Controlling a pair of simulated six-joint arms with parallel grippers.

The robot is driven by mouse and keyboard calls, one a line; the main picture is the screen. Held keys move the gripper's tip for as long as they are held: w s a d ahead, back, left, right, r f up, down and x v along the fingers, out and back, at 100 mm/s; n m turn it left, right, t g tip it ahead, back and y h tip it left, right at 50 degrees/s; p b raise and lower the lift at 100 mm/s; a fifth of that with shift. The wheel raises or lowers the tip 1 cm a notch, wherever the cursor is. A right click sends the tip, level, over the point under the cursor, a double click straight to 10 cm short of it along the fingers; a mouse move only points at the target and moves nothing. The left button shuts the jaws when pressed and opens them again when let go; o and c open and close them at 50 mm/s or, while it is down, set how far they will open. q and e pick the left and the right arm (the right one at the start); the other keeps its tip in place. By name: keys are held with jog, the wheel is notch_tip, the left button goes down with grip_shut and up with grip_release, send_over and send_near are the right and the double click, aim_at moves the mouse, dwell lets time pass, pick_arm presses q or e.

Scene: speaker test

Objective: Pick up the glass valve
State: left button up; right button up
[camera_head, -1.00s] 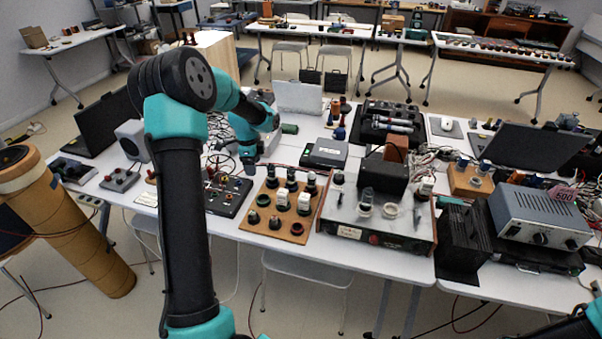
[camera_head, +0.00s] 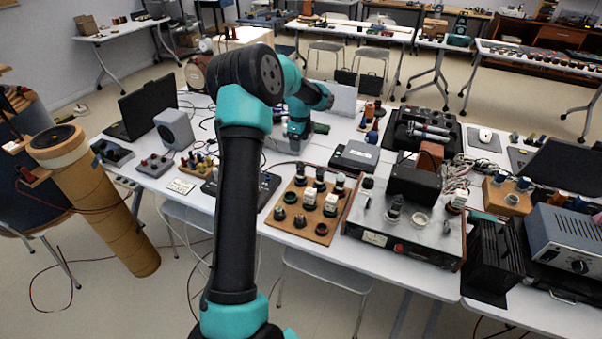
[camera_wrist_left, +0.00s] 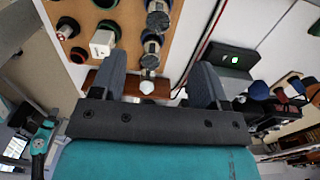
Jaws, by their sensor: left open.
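A wooden board (camera_head: 300,222) on the bench carries several valves, with dark glass ones (camera_head: 320,174) at its far edge and white-capped ones (camera_head: 309,197) nearer. I cannot tell for sure which is the task's glass valve. My left gripper (camera_head: 297,143) is just beyond the board's far edge, pointing down. In the left wrist view its open fingers (camera_wrist_left: 158,82) stand either side of a line of glass valves (camera_wrist_left: 151,42); nothing is held. A white-capped valve (camera_wrist_left: 103,40) is left of that line. My right gripper is out of view.
A metal amplifier chassis (camera_head: 400,238) with glass parts stands right of the board. A black mixer-like box (camera_head: 258,190) is left of it, and a dark flat box (camera_head: 354,157) lies behind. A laptop (camera_head: 150,108) and a grey speaker (camera_head: 174,130) stand further left.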

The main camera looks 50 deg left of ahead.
aim_at(301, 163)
pick_arm(q)
notch_tip(301, 163, down, 8)
jog(key=shift+f, duration=0.25)
jog(key=shift+d+f, duration=0.15)
jog(key=shift+f, duration=1.15)
jog(key=shift+d+f, duration=0.15)
jog(key=shift+f, duration=1.15)
jog(key=c, duration=1)
jog(key=shift+r, duration=0.15)
